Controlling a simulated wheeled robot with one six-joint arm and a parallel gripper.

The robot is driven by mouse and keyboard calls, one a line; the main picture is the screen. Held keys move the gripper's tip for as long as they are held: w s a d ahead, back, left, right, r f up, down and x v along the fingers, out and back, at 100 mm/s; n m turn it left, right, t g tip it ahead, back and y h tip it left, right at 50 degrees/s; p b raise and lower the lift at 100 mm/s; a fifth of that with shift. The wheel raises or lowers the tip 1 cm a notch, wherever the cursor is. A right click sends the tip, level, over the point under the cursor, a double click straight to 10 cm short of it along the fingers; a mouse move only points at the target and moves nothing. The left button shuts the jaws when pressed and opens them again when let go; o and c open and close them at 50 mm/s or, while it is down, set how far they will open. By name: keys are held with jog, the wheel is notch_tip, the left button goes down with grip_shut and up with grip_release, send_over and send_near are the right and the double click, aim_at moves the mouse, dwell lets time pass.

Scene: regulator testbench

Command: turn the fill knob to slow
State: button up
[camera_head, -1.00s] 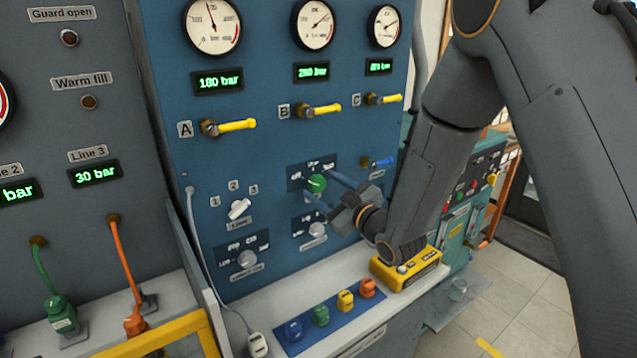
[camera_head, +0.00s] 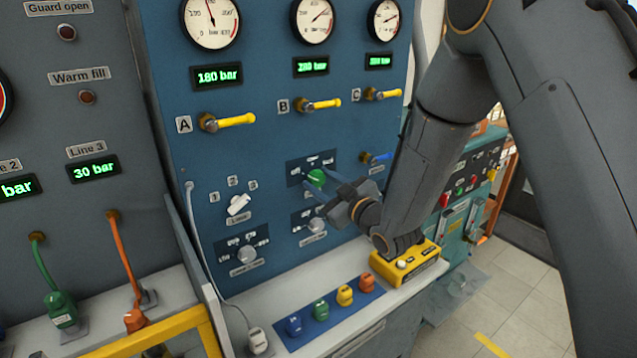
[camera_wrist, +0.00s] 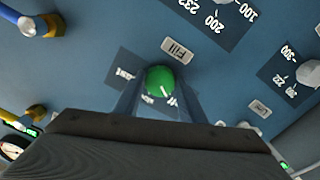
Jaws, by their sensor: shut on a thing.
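The green fill knob (camera_head: 316,178) sits on a dark label plate (camera_head: 297,172) on the blue panel. In the wrist view the knob (camera_wrist: 160,80) is below the "Fill" label (camera_wrist: 179,50), and a white pointer mark on it aims to the lower right. My gripper (camera_head: 322,186) reaches the panel from the right. In the wrist view its two fingers (camera_wrist: 161,96) stand on either side of the knob, shut on it. The plate's words around the knob are partly hidden and too small to read surely.
Yellow valve levers (camera_head: 320,105) are above the knob and a blue lever (camera_head: 377,157) is to its right. A white line knob (camera_head: 238,205) is to the left. Colored plugs on a blue mat (camera_head: 291,341) and a yellow box (camera_head: 428,262) stand on the shelf below.

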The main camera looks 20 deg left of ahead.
jog(key=m+b, duration=0.2)
jog(key=m, duration=0.3)
jog(key=shift+d+f, duration=0.1)
jog(key=m+b, duration=0.1)
jog(key=m, duration=0.5)
jog(key=shift+d+b, duration=0.1)
jog(key=shift+b, duration=0.3)
jog(key=shift+m, duration=0.3)
jog(key=o, duration=1)
jog(key=shift+d, duration=0.1)
jog(key=shift+o, duration=0.2)
jog(key=shift+s+d, duration=0.1)
jog(key=shift+s, duration=0.05)
jog(key=b+v, duration=0.2)
jog(key=v, duration=0.5)
jog(key=shift+s, duration=0.2)
jog(key=shift+d, duration=0.1)
